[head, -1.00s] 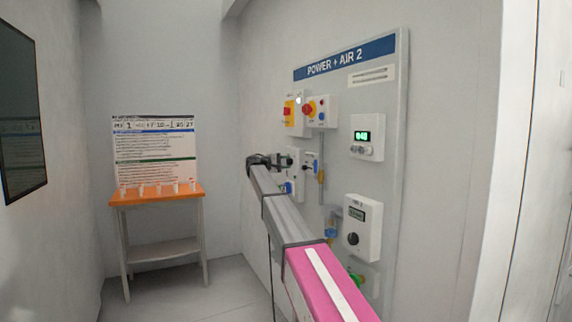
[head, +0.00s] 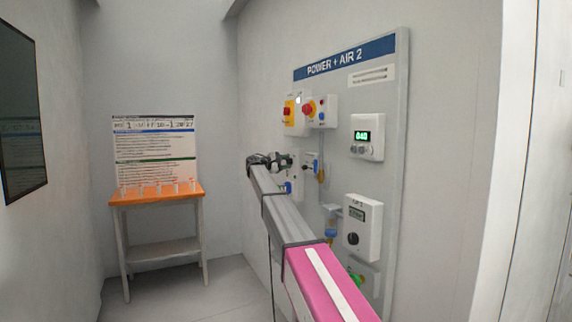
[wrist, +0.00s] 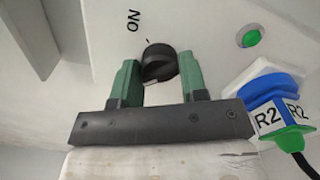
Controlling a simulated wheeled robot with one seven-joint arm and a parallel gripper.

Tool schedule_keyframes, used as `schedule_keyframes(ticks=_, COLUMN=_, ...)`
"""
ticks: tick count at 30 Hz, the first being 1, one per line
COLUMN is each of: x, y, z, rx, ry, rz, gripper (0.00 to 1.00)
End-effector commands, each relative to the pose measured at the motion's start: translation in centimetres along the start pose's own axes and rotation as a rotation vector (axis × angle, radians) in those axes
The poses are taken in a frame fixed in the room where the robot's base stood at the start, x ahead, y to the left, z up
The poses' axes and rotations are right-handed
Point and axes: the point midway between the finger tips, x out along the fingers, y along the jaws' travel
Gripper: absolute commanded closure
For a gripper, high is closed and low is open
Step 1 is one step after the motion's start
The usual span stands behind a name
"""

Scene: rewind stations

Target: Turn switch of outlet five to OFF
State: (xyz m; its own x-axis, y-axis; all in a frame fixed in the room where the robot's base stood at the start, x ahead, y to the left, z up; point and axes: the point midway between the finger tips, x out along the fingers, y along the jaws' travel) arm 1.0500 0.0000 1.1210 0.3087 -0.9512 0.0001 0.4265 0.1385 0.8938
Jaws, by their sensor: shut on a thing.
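A black rotary switch knob (wrist: 159,63) sits on a pale outlet box in the wrist view. The word ON and a small tick are printed beside it, and the lettering appears turned over. My gripper (wrist: 155,82) has its green fingers on either side of the knob, shut on it. A blue plug (wrist: 262,95) labelled R2 with a green collar is in the same box, beside a lit green lamp (wrist: 249,37). No outlet number is readable. In the head view my gripper (head: 283,161) is at the panel's left side, partly covering the outlet boxes there.
The POWER + AIR 2 panel (head: 390,100) holds boxes with red knobs (head: 309,108), a green display unit (head: 366,137) and a dial unit (head: 361,228). An orange-topped table (head: 155,195) stands at the back left. The floor between is clear.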

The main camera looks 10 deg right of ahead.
Motion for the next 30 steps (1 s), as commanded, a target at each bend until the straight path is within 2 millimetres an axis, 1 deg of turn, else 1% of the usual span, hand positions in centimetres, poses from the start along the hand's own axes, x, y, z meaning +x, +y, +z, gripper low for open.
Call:
schedule_keyframes(ticks=3, x=-0.1, y=-0.1, z=-0.1, rx=-0.002, ry=0.002, rz=-0.001, gripper=0.84)
schedule_keyframes(ticks=4, x=-0.1, y=-0.1, z=-0.1, rx=-0.001, ry=0.002, rz=-0.001, gripper=0.50)
schedule_keyframes(ticks=5, x=-0.1, y=-0.1, z=-0.1, rx=-0.001, ry=0.002, rz=-0.001, gripper=0.41)
schedule_keyframes(ticks=6, x=-0.1, y=-0.1, z=-0.1, rx=-0.001, ry=0.002, rz=-0.001, gripper=0.37)
schedule_keyframes(ticks=14, x=-0.1, y=0.0, z=0.0, rx=0.000, ry=0.001, rz=0.000, gripper=0.37)
schedule_keyframes(ticks=17, x=-0.7, y=0.0, z=0.0, rx=0.000, ry=0.001, rz=0.000, gripper=0.37)
schedule_keyframes(ticks=20, x=-1.9, y=0.0, z=0.0, rx=0.000, ry=0.003, rz=0.001, gripper=0.37)
schedule_keyframes(ticks=30, x=-8.2, y=-0.1, z=0.0, rx=0.000, ry=0.003, rz=0.000, gripper=0.37)
